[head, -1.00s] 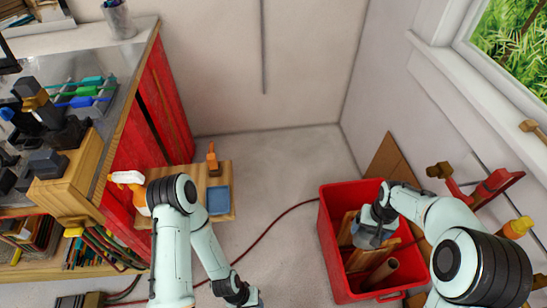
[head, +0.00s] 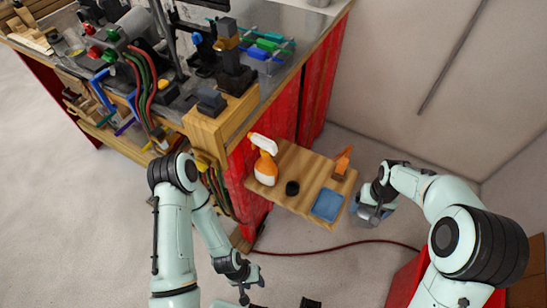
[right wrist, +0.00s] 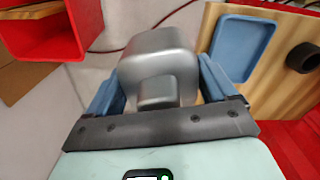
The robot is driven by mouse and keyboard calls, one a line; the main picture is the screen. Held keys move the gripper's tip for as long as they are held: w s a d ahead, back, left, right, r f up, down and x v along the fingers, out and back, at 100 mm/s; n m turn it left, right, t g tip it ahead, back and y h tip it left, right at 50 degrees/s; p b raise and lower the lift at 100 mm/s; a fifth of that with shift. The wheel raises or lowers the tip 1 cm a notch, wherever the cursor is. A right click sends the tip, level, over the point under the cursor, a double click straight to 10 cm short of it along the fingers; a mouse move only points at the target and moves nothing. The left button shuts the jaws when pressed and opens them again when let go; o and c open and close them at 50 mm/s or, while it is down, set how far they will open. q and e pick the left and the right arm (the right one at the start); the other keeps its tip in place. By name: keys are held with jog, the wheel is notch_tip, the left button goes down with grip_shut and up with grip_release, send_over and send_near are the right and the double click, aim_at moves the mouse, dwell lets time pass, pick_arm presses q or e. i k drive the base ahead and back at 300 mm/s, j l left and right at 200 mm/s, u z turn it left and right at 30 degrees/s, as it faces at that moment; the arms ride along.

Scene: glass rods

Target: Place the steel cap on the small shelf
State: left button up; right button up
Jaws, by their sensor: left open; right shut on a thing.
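The small wooden shelf (head: 258,191) juts out from the red cabinet in the middle of the head view. My right gripper (head: 368,212) is at the shelf's right edge, beside the blue tray. In the right wrist view it is shut on the steel cap (right wrist: 160,62), a smooth grey rounded piece between the blue fingers. The shelf's wooden surface (right wrist: 285,77) shows at the right of that view, apart from the cap. My left gripper (head: 245,283) is open and empty, low over the floor at the bottom of the head view.
The shelf carries a spray bottle (head: 265,163), a small black cup (head: 292,188), a blue tray (head: 327,205) and an orange tool (head: 343,162). A red bin (head: 404,284) stands at lower right. A cluttered workbench (head: 290,58) stands behind the shelf. Bare wood shows between the items.

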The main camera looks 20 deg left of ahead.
aim_at(279, 158)
jog(key=i+u, duration=0.1)
jog(key=u, duration=0.25)
jog(key=i+l+u, duration=0.1)
jog(key=u, duration=0.2)
jog(key=i+l+u, duration=0.1)
jog(key=u, duration=0.25)
jog(key=l+u, duration=0.65)
jog(key=l, duration=0.1)
